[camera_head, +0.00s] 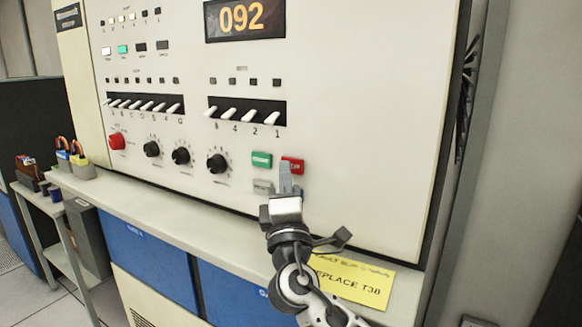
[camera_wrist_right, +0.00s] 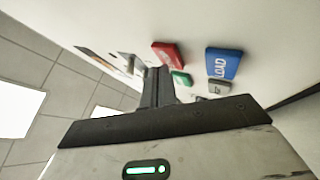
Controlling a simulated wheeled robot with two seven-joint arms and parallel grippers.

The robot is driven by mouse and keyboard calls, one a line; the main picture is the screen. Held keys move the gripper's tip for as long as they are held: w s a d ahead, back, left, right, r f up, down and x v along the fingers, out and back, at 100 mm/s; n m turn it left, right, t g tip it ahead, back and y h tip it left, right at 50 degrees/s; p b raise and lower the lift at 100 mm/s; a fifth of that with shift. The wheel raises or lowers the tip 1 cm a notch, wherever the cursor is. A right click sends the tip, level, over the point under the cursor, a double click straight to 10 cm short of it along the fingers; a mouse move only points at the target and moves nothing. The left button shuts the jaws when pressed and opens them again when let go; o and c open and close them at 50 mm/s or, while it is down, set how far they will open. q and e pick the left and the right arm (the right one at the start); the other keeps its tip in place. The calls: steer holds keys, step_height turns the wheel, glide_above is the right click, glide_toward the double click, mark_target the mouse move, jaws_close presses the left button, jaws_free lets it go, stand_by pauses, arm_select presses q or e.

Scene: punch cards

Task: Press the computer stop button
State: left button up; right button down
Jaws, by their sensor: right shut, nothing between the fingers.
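The red stop button (camera_head: 293,164) is on the cream computer panel (camera_head: 350,120), at the upper right of a small button group. It also shows in the right wrist view (camera_wrist_right: 168,53). My right gripper (camera_head: 286,172) is shut and empty, its fingertips up at the button group, just below and left of the red button in the head view. In the right wrist view the shut fingers (camera_wrist_right: 158,74) end beside the red button's lower edge. I cannot tell whether they touch it. My left gripper is not in view.
A green button (camera_head: 262,159), a grey button (camera_head: 263,187) and a blue LOAD button (camera_wrist_right: 224,64) sit close to the red one. Knobs (camera_head: 181,156) and white switches (camera_head: 250,117) are to the left. A ledge (camera_head: 180,195) with a yellow note (camera_head: 350,281) runs below.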

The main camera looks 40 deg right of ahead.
steer(key=shift+w+d, duration=0.15)
steer(key=shift+d, duration=0.25)
stand_by(0.5)
steer(key=shift+a, duration=0.1)
steer(key=shift+s+a+b, duration=0.3)
steer(key=shift+s+a, duration=0.05)
steer(key=shift+a, duration=0.3)
steer(key=a, duration=0.1)
steer(key=s+a, duration=0.1)
steer(key=a, duration=0.1)
steer(key=s+a, duration=0.1)
steer(key=shift+a, duration=0.3)
stand_by(0.3)
stand_by(0.7)
